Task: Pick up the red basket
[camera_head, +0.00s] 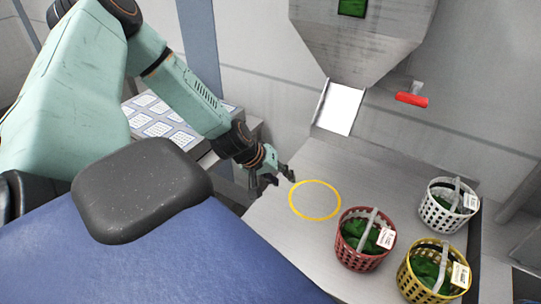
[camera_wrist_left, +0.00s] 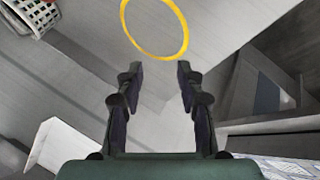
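The red basket (camera_head: 361,245) stands upright on the metal table, with dark greens inside, a grey handle across its top and a white tag at its right. My left gripper (camera_head: 283,178) is at the table's left edge, left of the yellow ring and apart from the basket. In the left wrist view its two fingers (camera_wrist_left: 158,82) are spread with nothing between them. The red basket is not seen in that view. My right gripper is not in view.
A yellow basket (camera_head: 409,280) and a white basket (camera_head: 428,214), both with greens, stand right of the red one. A yellow ring (camera_head: 315,216) is marked on the bare table (camera_head: 290,236). A hopper (camera_head: 362,42) with a chute (camera_head: 338,108) and red-handled lever (camera_head: 411,100) is behind.

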